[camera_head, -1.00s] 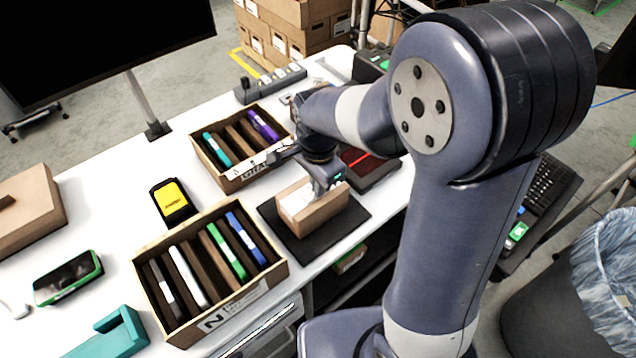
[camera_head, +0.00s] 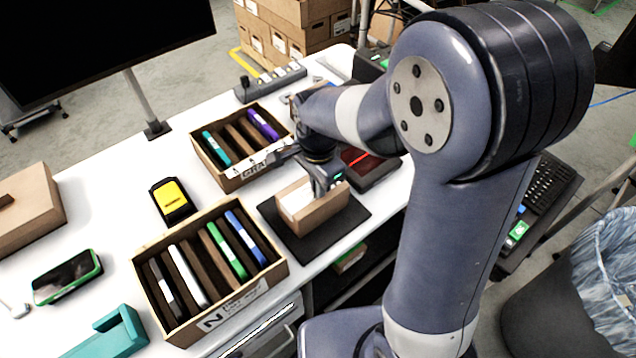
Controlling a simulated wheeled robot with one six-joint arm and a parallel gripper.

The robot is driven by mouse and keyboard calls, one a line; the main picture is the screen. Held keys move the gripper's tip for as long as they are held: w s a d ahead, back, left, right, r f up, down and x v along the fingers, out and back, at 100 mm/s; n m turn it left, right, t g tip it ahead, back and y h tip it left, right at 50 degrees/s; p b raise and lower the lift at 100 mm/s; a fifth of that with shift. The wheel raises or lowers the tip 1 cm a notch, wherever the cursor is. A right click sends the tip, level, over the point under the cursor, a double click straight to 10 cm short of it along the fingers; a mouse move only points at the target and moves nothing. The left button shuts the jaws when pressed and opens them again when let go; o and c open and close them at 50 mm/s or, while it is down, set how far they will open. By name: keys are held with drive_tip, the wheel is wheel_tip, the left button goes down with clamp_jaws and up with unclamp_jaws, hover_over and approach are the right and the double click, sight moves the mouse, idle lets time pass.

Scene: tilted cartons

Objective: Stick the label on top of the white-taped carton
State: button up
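A small brown carton (camera_head: 318,216) with a white area on its upper face (camera_head: 296,198) sits tilted on a black mat (camera_head: 338,232) at the front edge of the table. My gripper (camera_head: 322,190) is right at the carton's upper right side, pointing down. Whether it touches the carton I cannot tell. Its fingers are small and partly hidden by the wrist and carton, so I cannot see whether they are open or shut. I cannot make out a separate label.
Two open boxes of coloured folders stand left of the mat, one in front (camera_head: 275,280) and one behind (camera_head: 232,185). A red-lit device (camera_head: 375,172) lies close behind the mat. A yellow-and-black device (camera_head: 172,201) and green-edged phone (camera_head: 67,277) lie further left.

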drive_tip(key=o, duration=0.4)
drive_tip(key=shift+r, duration=0.1)
wheel_tip(320, 180, up, 17)
drive_tip(key=p, duration=0.5)
idle(0.4)
drive_tip(key=shift+f, duration=0.25)
drive_tip(key=shift+f+b, duration=2.65)
drive_tip(key=shift+f, duration=2.55)
